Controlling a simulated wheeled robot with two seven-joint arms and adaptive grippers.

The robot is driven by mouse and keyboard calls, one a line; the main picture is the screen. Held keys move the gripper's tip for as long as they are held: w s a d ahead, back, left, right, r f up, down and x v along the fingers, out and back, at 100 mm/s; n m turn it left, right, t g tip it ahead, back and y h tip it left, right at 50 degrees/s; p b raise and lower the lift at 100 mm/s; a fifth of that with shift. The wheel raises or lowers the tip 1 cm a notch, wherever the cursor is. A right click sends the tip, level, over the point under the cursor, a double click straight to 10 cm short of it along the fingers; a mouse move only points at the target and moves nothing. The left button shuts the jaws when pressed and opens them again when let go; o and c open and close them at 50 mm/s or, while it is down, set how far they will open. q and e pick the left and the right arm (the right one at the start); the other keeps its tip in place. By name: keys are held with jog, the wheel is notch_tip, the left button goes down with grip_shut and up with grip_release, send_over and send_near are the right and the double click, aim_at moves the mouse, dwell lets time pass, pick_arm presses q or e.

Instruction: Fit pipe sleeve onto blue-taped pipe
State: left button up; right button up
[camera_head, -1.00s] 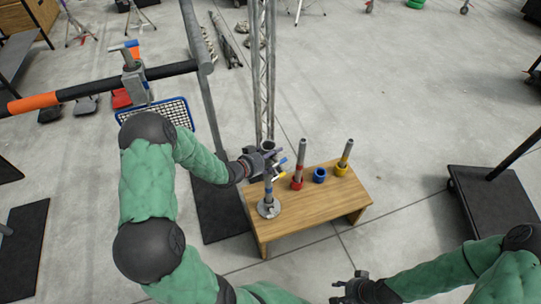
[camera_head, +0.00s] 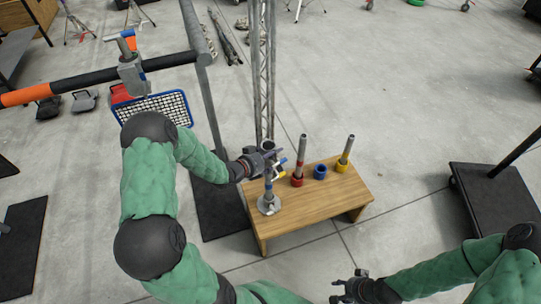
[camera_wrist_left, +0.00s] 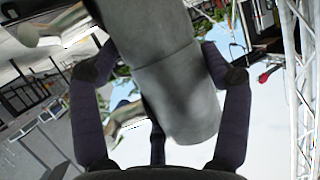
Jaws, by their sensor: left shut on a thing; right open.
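The blue-taped pipe (camera_head: 268,186) stands nearly upright at the left end of the wooden table, with a round silver base (camera_head: 268,205) at its foot. My left gripper (camera_head: 269,160) is shut around its upper part. In the left wrist view a thick grey cylinder (camera_wrist_left: 180,90) lies between the fingers of my left gripper (camera_wrist_left: 165,130). The blue pipe sleeve (camera_head: 320,172) stands alone on the table, right of the red-marked pipe and apart from both grippers. My right gripper (camera_head: 350,287) is open and empty, in front of the table.
A red-marked pipe (camera_head: 302,155) in a red sleeve (camera_head: 297,180) and a yellow-marked pipe (camera_head: 347,149) in a yellow sleeve (camera_head: 342,166) stand on the wooden table (camera_head: 310,205). A lattice truss (camera_head: 263,70) rises behind the table. A dark cart (camera_head: 500,195) stands at right.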

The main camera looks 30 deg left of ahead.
pick_arm(q)
jog(key=shift+f, duration=0.25)
dwell(0.7)
jog(key=o, duration=1.7)
jog(key=shift+f, duration=0.1)
jog(key=shift+s, duration=0.15)
jog(key=v, duration=1.1)
jog(key=shift+s+r, duration=0.3)
jog(key=shift+r, duration=0.05)
